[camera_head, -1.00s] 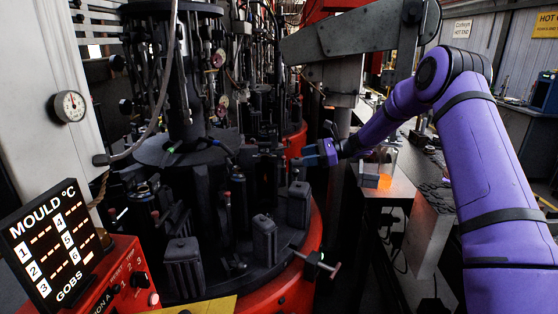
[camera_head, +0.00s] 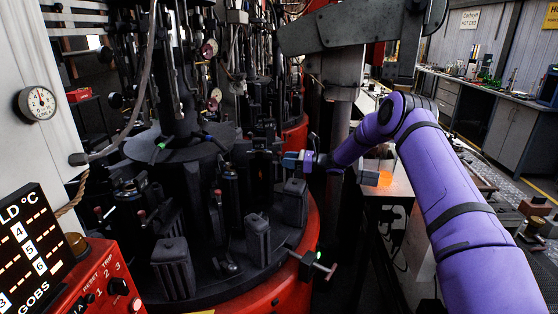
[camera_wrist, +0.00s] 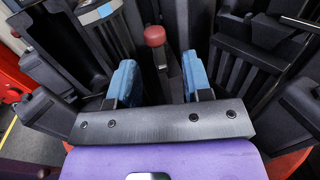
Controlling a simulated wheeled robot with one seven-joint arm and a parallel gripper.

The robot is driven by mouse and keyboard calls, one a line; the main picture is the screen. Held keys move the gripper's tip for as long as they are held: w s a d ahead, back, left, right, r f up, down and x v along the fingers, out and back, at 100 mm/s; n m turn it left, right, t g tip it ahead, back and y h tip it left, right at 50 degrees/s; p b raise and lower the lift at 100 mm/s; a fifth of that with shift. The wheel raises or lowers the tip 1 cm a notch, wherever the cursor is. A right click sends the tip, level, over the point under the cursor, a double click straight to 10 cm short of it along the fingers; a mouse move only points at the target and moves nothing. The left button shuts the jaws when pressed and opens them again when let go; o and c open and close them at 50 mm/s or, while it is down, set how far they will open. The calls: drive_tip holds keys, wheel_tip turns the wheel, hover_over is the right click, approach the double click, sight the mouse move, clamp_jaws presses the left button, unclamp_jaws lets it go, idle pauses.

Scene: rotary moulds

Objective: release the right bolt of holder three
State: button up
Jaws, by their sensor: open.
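My gripper (camera_head: 297,160) is at the right rim of the dark rotary mould table (camera_head: 215,280) in the head view. In the wrist view its two blue fingertips (camera_wrist: 158,78) are apart. A dark upright bolt with a rounded red top (camera_wrist: 155,36) shows between and beyond them in that picture; I see no contact. Dark ribbed mould holders (camera_wrist: 252,65) stand to either side of it. In the head view, blocky holders (camera_head: 258,240) stand along the table's front edge. Which one is holder three cannot be told, as no number is readable on them.
A T-shaped handle (camera_head: 313,263) sticks out from the table's red rim. A grey column (camera_head: 340,130) rises behind my gripper. A glowing orange piece (camera_head: 385,178) lies to its right. The mould display (camera_head: 25,250) and red control panel (camera_head: 105,285) are at front left.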

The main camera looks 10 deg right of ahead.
sight(279, 161)
drive_tip(key=shift+x, duration=1.9)
drive_tip(key=shift+c, duration=0.2)
clamp_jaws()
